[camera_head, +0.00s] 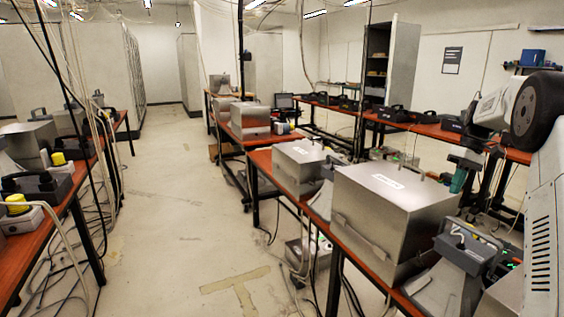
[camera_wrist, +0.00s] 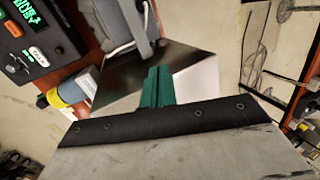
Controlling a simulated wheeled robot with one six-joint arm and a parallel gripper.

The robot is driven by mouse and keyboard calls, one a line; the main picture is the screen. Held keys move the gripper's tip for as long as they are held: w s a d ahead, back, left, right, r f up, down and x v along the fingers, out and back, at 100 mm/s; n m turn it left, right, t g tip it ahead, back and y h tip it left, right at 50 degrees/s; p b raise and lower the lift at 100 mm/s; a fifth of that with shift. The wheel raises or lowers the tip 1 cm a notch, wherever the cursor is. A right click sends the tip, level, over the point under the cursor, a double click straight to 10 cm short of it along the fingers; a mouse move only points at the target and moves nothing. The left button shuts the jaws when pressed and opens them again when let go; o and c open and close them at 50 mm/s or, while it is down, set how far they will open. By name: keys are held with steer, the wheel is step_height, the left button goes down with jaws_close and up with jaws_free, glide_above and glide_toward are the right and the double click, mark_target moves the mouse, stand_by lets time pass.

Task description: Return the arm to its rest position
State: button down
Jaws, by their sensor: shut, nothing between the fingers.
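My arm (camera_head: 490,108) reaches in from the right edge of the head view, above the right-hand row of benches. My gripper (camera_head: 459,182) hangs at its end with teal fingers pointing down, to the right of a large metal box (camera_head: 377,222). In the wrist view the teal fingers of my gripper (camera_wrist: 157,85) are together with nothing between them. Behind them in that view is a shiny metal box face (camera_wrist: 115,80). The fingers seem apart from it, but I cannot tell the distance.
In the wrist view a black device (camera_wrist: 42,40) with a green display lies beside a yellow knob (camera_wrist: 52,98). More metal boxes (camera_head: 300,165) line the right bench. A left bench (camera_head: 82,184) holds devices and cables. The floor aisle (camera_head: 185,210) between is open.

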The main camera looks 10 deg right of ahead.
steer(key=s+a+r+h, duration=0.1)
steer(key=s+a+r, duration=0.3)
steer(key=s+a, duration=0.3)
steer(key=s+a+r+m+t+h, duration=0.1)
steer(key=s+a+r, duration=0.25)
steer(key=a, duration=0.45)
steer(key=s+a+r, duration=0.3)
steer(key=s+a, duration=0.3)
steer(key=a, duration=0.2)
steer(key=s+a+f, duration=0.2)
steer(key=s+a, duration=0.1)
steer(key=s, duration=0.4)
steer(key=s+a+f+m+t+h, duration=0.1)
steer(key=s+a+f, duration=0.2)
steer(key=s, duration=0.4)
steer(key=s+a+f+t, duration=0.1)
steer(key=s+a+f, duration=0.2)
steer(key=s, duration=0.4)
steer(key=shift+s+a+f+m+h, duration=0.15)
steer(key=shift+s+a+m+h, duration=0.15)
steer(key=shift+s+a, duration=0.05)
